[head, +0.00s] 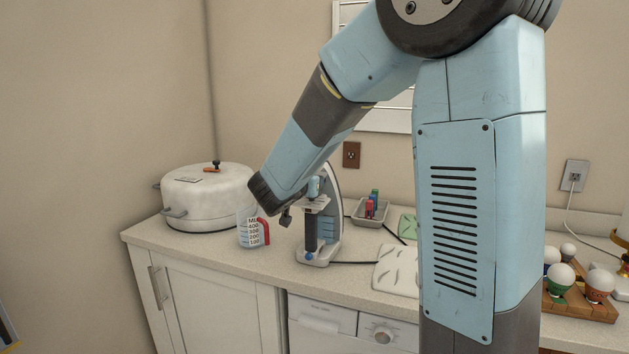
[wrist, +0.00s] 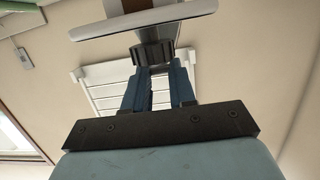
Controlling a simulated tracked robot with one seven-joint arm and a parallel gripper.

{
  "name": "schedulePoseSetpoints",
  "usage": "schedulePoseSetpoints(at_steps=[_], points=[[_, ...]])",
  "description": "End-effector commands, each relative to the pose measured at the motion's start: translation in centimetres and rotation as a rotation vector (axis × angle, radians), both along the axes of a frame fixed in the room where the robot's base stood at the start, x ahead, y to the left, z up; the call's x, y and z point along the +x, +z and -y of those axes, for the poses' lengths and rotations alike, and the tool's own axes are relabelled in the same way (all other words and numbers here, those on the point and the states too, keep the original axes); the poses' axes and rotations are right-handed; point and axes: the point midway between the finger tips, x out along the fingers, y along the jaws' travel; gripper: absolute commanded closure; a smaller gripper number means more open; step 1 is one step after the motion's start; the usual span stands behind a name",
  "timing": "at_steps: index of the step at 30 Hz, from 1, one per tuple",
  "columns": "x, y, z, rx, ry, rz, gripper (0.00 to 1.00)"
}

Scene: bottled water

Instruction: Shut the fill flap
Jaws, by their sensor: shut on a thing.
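I cannot make out a part that is clearly the fill flap in either view. In the wrist view my gripper (wrist: 155,76) has its two blue fingers close together on a black ribbed knob (wrist: 153,53). The knob sits against a pale grey bar (wrist: 145,19). The fingertips cannot be made out clearly there. Whether the knob belongs to the microscope I cannot tell for sure.
A white lidded pot (head: 207,190) and a measuring jug (head: 249,233) stand on the counter (head: 180,247) left of the microscope. A grey tray (head: 373,217) and a white mat (head: 395,270) are right of it. A white appliance (head: 325,318) is below. A wooden rack (head: 590,310) stands far right.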

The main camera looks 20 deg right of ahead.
Motion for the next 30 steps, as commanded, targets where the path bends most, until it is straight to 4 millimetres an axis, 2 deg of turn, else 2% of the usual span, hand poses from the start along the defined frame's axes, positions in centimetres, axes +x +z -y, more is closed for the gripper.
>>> schedulePoseSetpoints(at_steps=[17,18,25,30], points=[[-0.07,-0.41,-0.01,-0.012,0.000,0.012,1.00],[-0.07,-0.41,-0.01,-0.012,-0.001,0.012,0.71],[-0.02,-0.31,0.02,-0.012,-0.001,0.014,0.49],[-0.02,-0.26,0.03,-0.012,-0.001,0.014,0.49]])
